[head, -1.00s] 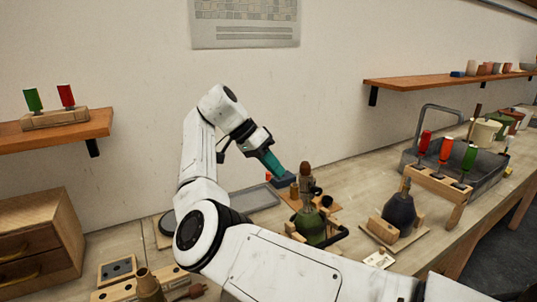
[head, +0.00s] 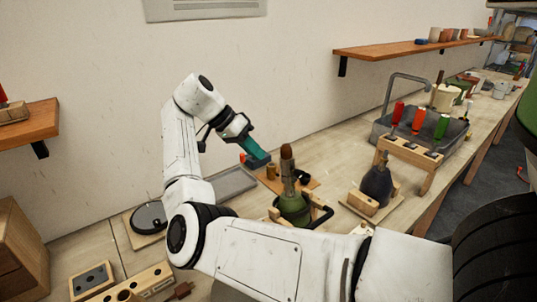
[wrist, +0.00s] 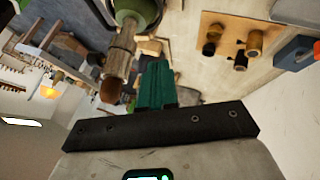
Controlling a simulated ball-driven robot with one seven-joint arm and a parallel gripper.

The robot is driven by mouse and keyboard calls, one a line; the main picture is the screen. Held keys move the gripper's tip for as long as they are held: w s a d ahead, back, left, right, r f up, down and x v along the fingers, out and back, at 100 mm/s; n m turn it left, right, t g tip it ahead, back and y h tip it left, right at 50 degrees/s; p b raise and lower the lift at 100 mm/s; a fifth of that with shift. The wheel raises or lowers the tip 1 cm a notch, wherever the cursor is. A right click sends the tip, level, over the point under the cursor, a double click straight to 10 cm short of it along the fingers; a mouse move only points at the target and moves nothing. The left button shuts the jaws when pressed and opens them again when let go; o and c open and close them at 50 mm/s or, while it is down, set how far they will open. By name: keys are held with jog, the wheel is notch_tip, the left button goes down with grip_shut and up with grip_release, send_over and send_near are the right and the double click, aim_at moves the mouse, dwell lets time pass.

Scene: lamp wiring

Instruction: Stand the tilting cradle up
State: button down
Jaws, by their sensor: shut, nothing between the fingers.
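A green lamp body (head: 292,207) with a wooden neck and brown tip (head: 287,153) stands roughly upright in a wooden cradle (head: 272,213) with a black bent bar (head: 320,217). My arm hides its lower part. In the wrist view the green body (wrist: 138,10) and brown tip (wrist: 110,90) are beside my fingers. A dark grey lamp body (head: 377,186) leans a little in another wooden holder (head: 362,202). I cannot tell for sure which holder is the tilting one. My gripper (head: 257,155) has teal fingers, shut and empty, behind and left of the green lamp; they also show in the wrist view (wrist: 156,85).
A small board (head: 310,184) with brass and black fittings lies by the green lamp. A blue block (head: 257,162) is close to my fingertips. A rack with red, orange and green handles (head: 410,150) and a grey tray (head: 462,135) stand right. A flat grey tray (head: 235,184) lies left.

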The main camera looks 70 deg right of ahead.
jog(key=s, duration=0.2)
jog(key=s+a+p, duration=0.1)
jog(key=s, duration=0.1)
jog(key=shift+s+p, duration=0.2)
jog(key=shift+p, duration=0.1)
jog(key=shift+d, duration=0.15)
